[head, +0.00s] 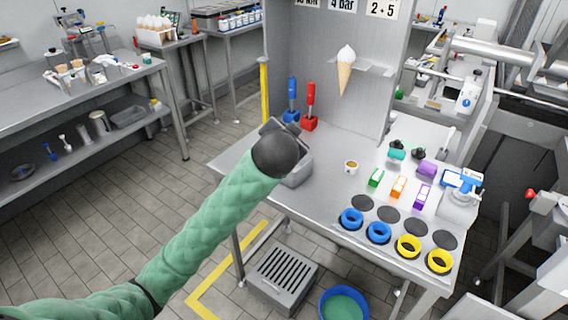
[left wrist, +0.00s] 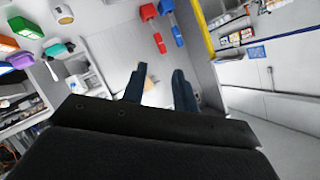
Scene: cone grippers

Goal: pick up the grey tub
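A grey tub (head: 299,174) stands on the steel table near its left edge. My left wrist and hand cover much of it in the head view. My left gripper (left wrist: 159,85) is open in the left wrist view, its two dark blue fingers apart with nothing held between them. In the head view the left arm reaches up to the tub, and its fingers are hidden behind the round wrist. I cannot tell whether it touches the tub. I cannot make out the tub in the left wrist view. My right gripper is not in view.
Blue (head: 291,96) and red (head: 310,106) upright tools stand behind the tub. A small cup (head: 351,167), coloured boxes (head: 398,187) and blue and yellow rings (head: 378,232) lie to the right. A slotted grey box (head: 283,276) and blue bucket (head: 343,303) stand below.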

